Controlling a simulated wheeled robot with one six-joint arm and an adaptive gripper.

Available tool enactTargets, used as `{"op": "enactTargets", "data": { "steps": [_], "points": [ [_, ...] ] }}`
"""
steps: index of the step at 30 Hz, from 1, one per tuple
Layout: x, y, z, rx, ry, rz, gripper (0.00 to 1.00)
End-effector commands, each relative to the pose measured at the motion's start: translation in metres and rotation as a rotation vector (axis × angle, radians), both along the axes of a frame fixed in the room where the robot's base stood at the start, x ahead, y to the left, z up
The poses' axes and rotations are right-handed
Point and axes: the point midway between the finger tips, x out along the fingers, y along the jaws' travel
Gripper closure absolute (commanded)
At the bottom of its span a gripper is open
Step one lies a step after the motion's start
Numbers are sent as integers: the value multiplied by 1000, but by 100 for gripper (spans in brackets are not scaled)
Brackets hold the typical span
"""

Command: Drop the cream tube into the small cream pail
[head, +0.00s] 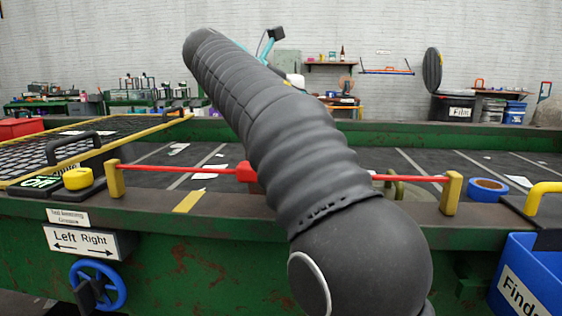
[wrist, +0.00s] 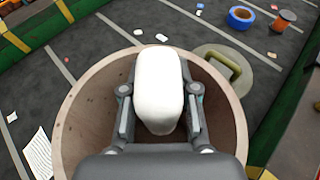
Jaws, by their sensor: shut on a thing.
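The cream tube (wrist: 158,85), a pale, rounded, smooth piece, is held between the two fingers of my gripper (wrist: 159,100) in the wrist view. My gripper is shut on its sides. Below them is the small cream pail (wrist: 72,115), a round open vessel with a pinkish-beige wall. The tube appears over the pail's opening; its exact height against the rim cannot be told. The near part of the pail is hidden by my gripper. In the head view my arm covers the middle, and the gripper, tube and pail cannot be made out.
A grey disc with an olive handle (wrist: 222,66) lies close beside the pail. A blue tape roll (wrist: 241,18) and an orange spool (wrist: 285,20) lie farther off on the dark belt (wrist: 90,45). A red bar (head: 180,171) runs along the belt's near edge in the head view.

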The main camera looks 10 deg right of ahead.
Motion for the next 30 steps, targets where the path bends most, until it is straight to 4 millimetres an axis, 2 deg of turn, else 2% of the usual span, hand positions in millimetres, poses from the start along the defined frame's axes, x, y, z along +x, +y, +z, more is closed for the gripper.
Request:
{"op": "enactTargets", "data": {
  "steps": [4,5,8,20,23,30],
  "points": [
    [0,0,0,0,0,0,100],
    [0,0,0,0,0,0,68],
    [0,0,0,0,1,0,44],
    [-1,5,2,0,0,2,42],
    [-6,14,6,0,1,4,42],
    [-25,53,24,0,-1,5,42]
  ]
}}
